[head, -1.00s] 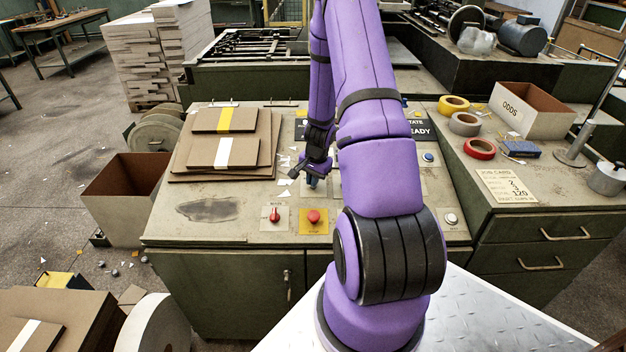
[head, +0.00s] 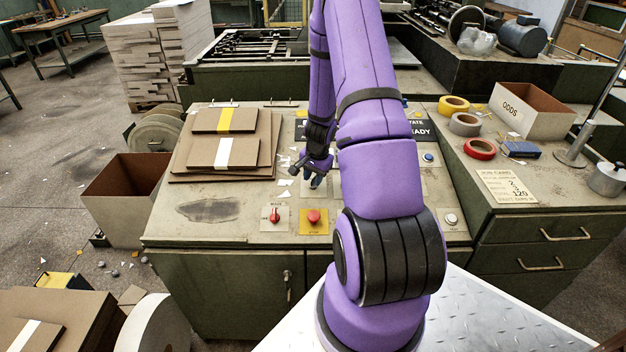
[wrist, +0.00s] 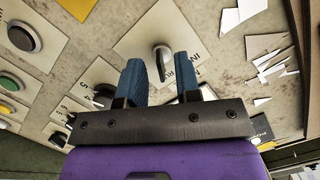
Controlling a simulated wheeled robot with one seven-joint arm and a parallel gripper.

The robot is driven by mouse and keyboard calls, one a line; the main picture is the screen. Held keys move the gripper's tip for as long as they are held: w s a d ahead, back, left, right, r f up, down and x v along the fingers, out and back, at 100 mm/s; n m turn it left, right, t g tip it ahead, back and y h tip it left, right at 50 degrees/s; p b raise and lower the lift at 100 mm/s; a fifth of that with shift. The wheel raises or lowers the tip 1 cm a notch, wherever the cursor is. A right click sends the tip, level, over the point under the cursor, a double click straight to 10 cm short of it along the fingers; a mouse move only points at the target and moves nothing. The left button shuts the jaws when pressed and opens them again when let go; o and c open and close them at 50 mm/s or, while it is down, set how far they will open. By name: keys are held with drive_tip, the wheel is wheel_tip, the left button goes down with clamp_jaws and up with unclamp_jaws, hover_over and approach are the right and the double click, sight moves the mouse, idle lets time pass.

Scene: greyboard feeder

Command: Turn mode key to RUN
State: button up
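The mode key (wrist: 161,57) shows in the wrist view as a dark grey handle standing on a pale square plate (wrist: 138,42). The plate's lettering is partly covered by my fingers; the start of what looks like RUN shows beside the handle. My gripper (wrist: 160,70) is open, with its two blue fingers apart. The handle appears just beyond the gap between the fingertips; I cannot tell whether they touch it. In the head view my gripper (head: 315,181) is low over the console, and the arm and gripper hide the key there.
A red selector (head: 274,214) and a red button (head: 313,216) on a yellow plate sit in front of my gripper. Stacked brown boards (head: 222,150) lie to the left on the console. Other buttons, including a blue one (head: 428,157), lie to the right.

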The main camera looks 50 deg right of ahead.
wheel_tip(320, 180, up, 9)
drive_tip(key=s, duration=0.1)
drive_tip(key=shift+d+r, duration=0.15)
drive_tip(key=shift+r, duration=0.05)
idle(0.6)
drive_tip(key=a+r+n+t, duration=0.2)
drive_tip(key=a+r+n, duration=0.6)
drive_tip(key=a+r, duration=1.2)
drive_tip(key=s+a+r+n+t, duration=0.1)
drive_tip(key=s+a+r+n, duration=0.3)
drive_tip(key=s, duration=0.4)
drive_tip(key=s+a+r+n, duration=0.4)
drive_tip(key=s+a+r, duration=0.2)
drive_tip(key=s+r, duration=0.3)
drive_tip(key=shift+a+t, duration=0.4)
